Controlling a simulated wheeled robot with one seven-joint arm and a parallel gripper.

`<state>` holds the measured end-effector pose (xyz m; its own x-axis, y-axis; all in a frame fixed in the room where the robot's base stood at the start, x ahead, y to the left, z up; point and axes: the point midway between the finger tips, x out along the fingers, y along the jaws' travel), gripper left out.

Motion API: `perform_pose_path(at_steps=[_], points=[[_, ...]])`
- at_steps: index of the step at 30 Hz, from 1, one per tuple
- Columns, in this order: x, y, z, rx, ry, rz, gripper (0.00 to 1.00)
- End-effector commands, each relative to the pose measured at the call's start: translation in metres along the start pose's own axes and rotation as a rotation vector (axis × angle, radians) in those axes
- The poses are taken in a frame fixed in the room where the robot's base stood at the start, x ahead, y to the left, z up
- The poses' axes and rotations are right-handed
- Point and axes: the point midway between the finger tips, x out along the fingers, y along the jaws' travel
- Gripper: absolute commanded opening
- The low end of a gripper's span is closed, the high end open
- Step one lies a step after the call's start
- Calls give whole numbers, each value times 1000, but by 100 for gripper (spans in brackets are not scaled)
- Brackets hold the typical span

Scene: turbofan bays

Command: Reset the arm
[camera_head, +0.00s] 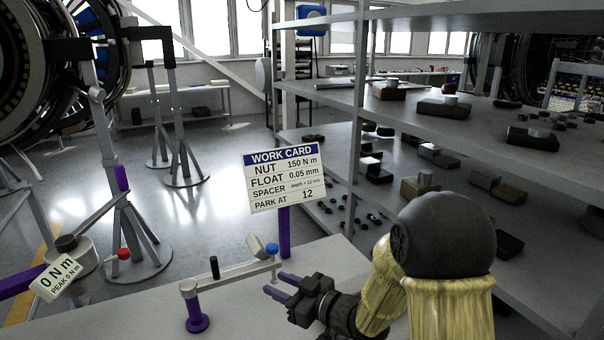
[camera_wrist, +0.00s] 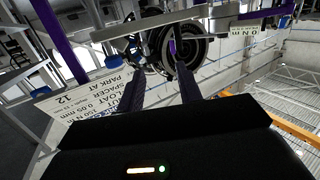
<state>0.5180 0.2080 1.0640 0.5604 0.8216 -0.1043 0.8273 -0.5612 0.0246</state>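My gripper (camera_head: 278,285) is in the lower middle of the head view, above the light worktop (camera_head: 130,318). Its two dark fingers are apart with nothing held between them; the wrist view also shows the gap between the fingers (camera_wrist: 160,88). My arm is bent, with a dark round joint and yellowish covers at the lower right. The fingers point left, towards a grey bar (camera_head: 235,271) on a purple post (camera_head: 197,315). I cannot tell how far apart the fingers and the bar are.
A work card (camera_head: 284,180) stands on a purple post behind the gripper. A blue cap (camera_head: 271,249) sits at the bar's right end. A "0 N m" tag (camera_head: 55,278) is at lower left. Shelves (camera_head: 480,135) with several dark parts fill the right. Open floor lies beyond the worktop.

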Motion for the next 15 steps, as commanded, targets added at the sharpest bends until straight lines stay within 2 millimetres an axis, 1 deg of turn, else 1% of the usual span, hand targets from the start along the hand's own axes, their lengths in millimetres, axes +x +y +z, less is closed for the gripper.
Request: perform_pose_path(at_steps=[1,5,8,9,11,12,14,15], points=[[-6,10,-3,-6,-46,53,35],[-29,38,3,-1,-208,218,35],[-54,55,9,26,-336,341,35],[-65,61,12,42,-388,386,35],[-83,67,16,73,-464,452,35],[-96,69,18,96,-515,492,35],[-116,71,22,136,-589,550,35],[-129,70,23,167,-638,585,35]])
